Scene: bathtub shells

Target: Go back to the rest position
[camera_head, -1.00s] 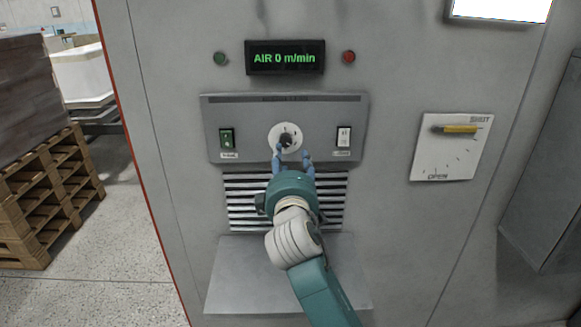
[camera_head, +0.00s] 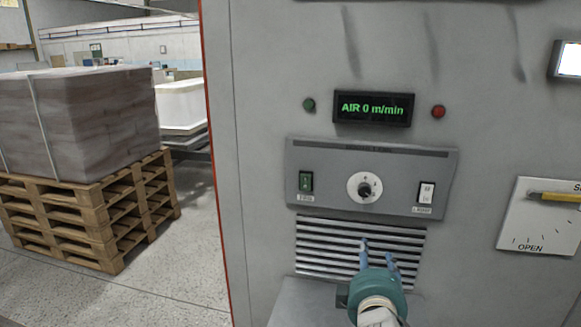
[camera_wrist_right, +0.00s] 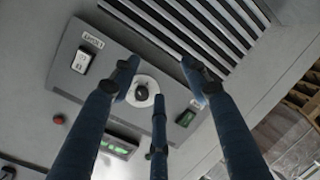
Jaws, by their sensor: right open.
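My right gripper (camera_head: 377,247) is open and empty in front of the slatted vent, below the control panel (camera_head: 300,158) of the grey machine. Its blue fingers are spread in the right wrist view (camera_wrist_right: 160,75), apart from the dial. The round dial (camera_head: 365,188) has a white plate and a dark knob, and sits between a green switch (camera_head: 306,182) and a white switch (camera_head: 426,193). The dial also shows between the fingers in the right wrist view (camera_wrist_right: 142,92). My left gripper is not in view.
The display (camera_head: 373,108) reads "AIR 0 m/min", between a green and a red lamp. A slider plate (camera_head: 540,222) with a yellow handle is at right. At left, a wrapped stack (camera_head: 80,120) stands on wooden pallets (camera_head: 85,220). The floor (camera_head: 180,270) between is clear.

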